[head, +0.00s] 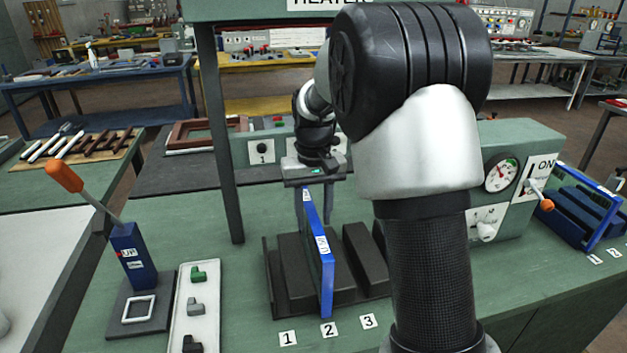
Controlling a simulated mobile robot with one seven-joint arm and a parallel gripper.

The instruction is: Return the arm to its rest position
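My gripper (314,200) points down over the black slotted rack (282,285) in the middle of the green bench. A blue frame (325,275) with white labels stands upright in the rack, in line with the tag "2". The gripper's fingers are at the frame's upper far end, one on each side of it. Whether they press on it cannot be told from this view. My forearm (430,270) crosses the picture on the right and hides part of the bench and of the rack's right side.
An orange-handled lever (64,176) on a blue post stands at left, beside a white tray (197,310) of small parts. The heater's post (217,140) rises left of the gripper. A gauge panel (500,175) and another rack with a blue frame (585,220) stand at right.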

